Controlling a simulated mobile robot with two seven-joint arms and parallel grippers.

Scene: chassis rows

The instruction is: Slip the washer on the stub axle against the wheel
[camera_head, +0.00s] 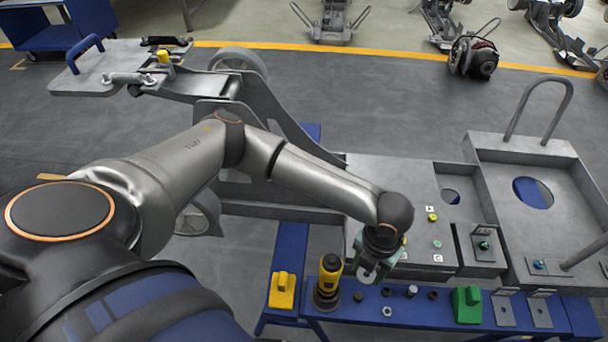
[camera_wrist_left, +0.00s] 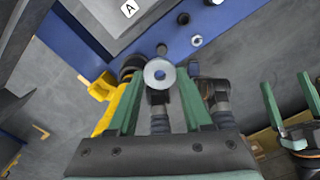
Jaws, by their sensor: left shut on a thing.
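My left gripper (camera_head: 372,272) is above the front strip of the blue bench. In the left wrist view its two green fingers (camera_wrist_left: 160,90) are shut on a pale round washer (camera_wrist_left: 159,73) with a hole in its middle. One wheel (camera_head: 238,58) stands at the far side of the grey chassis (camera_head: 290,130). Another wheel (camera_head: 198,214) is at the near side, partly hidden by my left arm. The gripper is well to the right of both wheels. I cannot make out the stub axle clearly. My right gripper (camera_wrist_left: 286,84) shows open and empty at the right of the left wrist view.
A yellow and black tool (camera_head: 329,278) stands on the blue bench (camera_head: 345,325), beside a yellow block (camera_head: 283,290). Several small nuts and rings lie there, with a green block (camera_head: 467,304) to the right. Grey panels (camera_head: 385,180) stand behind.

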